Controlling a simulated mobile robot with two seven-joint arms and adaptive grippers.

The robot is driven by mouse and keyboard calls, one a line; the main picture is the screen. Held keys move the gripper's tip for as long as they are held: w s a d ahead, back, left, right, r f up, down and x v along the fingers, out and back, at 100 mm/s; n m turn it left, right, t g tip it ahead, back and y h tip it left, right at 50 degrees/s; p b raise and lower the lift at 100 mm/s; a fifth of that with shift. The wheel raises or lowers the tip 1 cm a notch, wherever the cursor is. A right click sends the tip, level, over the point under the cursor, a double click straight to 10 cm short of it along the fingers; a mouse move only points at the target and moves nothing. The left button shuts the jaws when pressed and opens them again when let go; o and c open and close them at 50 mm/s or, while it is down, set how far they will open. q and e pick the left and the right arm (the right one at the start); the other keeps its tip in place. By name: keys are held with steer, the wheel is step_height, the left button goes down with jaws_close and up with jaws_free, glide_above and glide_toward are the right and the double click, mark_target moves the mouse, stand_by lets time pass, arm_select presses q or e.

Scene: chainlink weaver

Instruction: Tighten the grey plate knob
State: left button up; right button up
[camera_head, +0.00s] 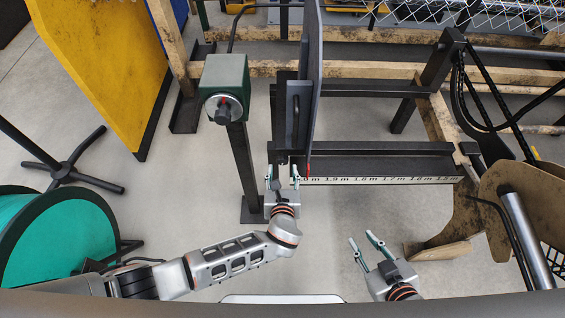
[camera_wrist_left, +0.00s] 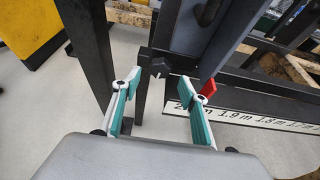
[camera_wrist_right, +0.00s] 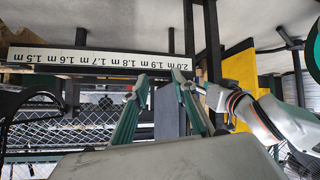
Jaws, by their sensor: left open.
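The grey plate (camera_head: 312,75) stands upright, edge-on, above the ruler rail in the head view. A dark knob (camera_wrist_left: 158,68) shows below the plate in the left wrist view, just ahead of the gap between my left fingertips. My left gripper (camera_head: 282,174) is open and empty at the plate's lower end; it also shows in the left wrist view (camera_wrist_left: 160,84). I cannot tell whether a finger touches the knob. My right gripper (camera_head: 362,238) is open and empty, lower right of the left one, apart from the plate; it also shows in the right wrist view (camera_wrist_right: 163,86).
A white ruler (camera_head: 385,180) with a red pointer (camera_head: 308,168) runs right of the plate. A green box (camera_head: 225,82) on a dark post stands left. A teal reel (camera_head: 60,245) and yellow panel (camera_head: 110,55) are further left.

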mark_target(283, 163)
arm_select(q)
steer(key=x, duration=0.2)
steer(key=b+x, duration=0.1)
steer(key=x, duration=0.1)
steer(key=shift+s+f, duration=0.15)
steer(key=shift+f, duration=0.15)
steer(key=shift+w, duration=0.6)
steer(key=c, duration=1.1)
